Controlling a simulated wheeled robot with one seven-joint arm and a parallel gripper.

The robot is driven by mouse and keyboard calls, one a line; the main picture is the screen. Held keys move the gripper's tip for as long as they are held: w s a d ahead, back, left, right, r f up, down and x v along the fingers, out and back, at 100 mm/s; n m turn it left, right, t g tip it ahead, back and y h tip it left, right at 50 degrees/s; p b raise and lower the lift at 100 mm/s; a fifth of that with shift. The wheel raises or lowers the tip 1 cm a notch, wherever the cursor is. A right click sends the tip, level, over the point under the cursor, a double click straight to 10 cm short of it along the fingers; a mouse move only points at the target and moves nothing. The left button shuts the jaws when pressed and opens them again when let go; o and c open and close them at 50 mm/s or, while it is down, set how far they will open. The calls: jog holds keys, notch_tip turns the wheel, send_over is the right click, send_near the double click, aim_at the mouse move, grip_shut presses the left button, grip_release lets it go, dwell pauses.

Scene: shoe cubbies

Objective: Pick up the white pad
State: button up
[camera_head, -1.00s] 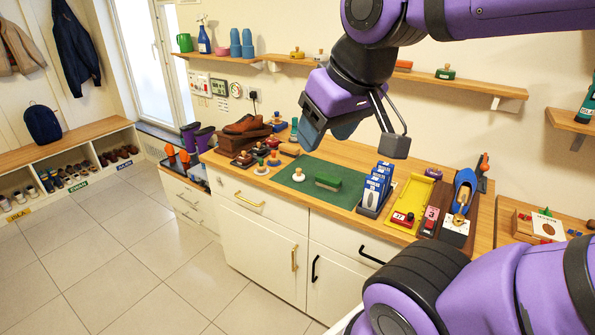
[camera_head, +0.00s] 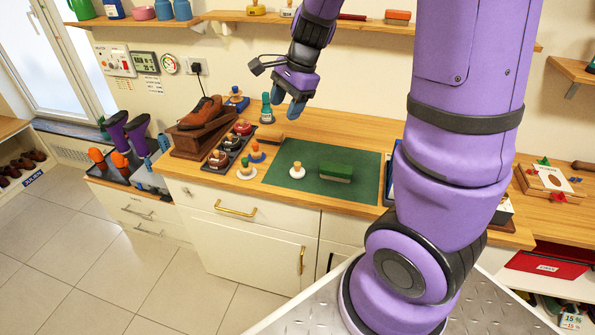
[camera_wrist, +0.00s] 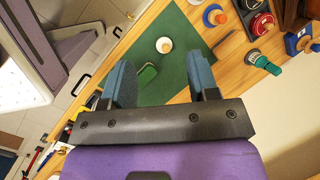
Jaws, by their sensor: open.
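The white pad (camera_head: 297,171), a round white disc with a small wooden knob, lies on the green mat (camera_head: 283,184) on the counter. A green brush-like block (camera_head: 336,172) lies to its right. In the wrist view the white pad (camera_wrist: 161,48) shows on the mat, beyond and between my fingertips, with nothing covering it. My gripper (camera_head: 286,106) is open and empty, raised above the back of the counter, behind and apart from the pad. Its two blue fingers (camera_wrist: 160,80) stand wide apart in the wrist view.
Left of the mat stand similar knobbed pads, one with a blue base (camera_head: 257,154), and a dark tray (camera_head: 222,155). A green-handled tool (camera_head: 266,109) stands close to my gripper. A brown shoe (camera_head: 201,112) rests on a wooden stand. A shelf (camera_head: 360,27) runs above.

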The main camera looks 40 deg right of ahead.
aim_at(298, 163)
jog(key=w+d+f+m, duration=0.1)
jog(key=d+f+m, duration=0.1)
jog(key=f, duration=0.4)
jog(key=w+d+f+m+g+h, duration=0.1)
jog(key=w+d+f+m, duration=0.1)
jog(key=f, duration=0.5)
jog(key=w+d+f+m+h, duration=0.1)
jog(key=w+d+f+m, duration=0.1)
jog(key=d+f+m, duration=0.2)
notch_tip(298, 163, down, 3)
jog(key=shift+f+m, duration=0.15)
jog(key=shift+m, duration=0.55)
jog(key=shift+w+a+f, duration=0.1)
jog(key=shift+a+f, duration=0.05)
jog(key=shift+f, duration=0.75)
jog(key=shift+a+f, duration=0.2)
jog(key=shift+f, duration=0.75)
jog(key=shift+w+a+f, duration=0.1)
jog(key=shift+a+f, duration=0.05)
jog(key=shift+f, duration=0.75)
jog(key=shift+c, duration=0.3)
jog(key=c, duration=0.9)
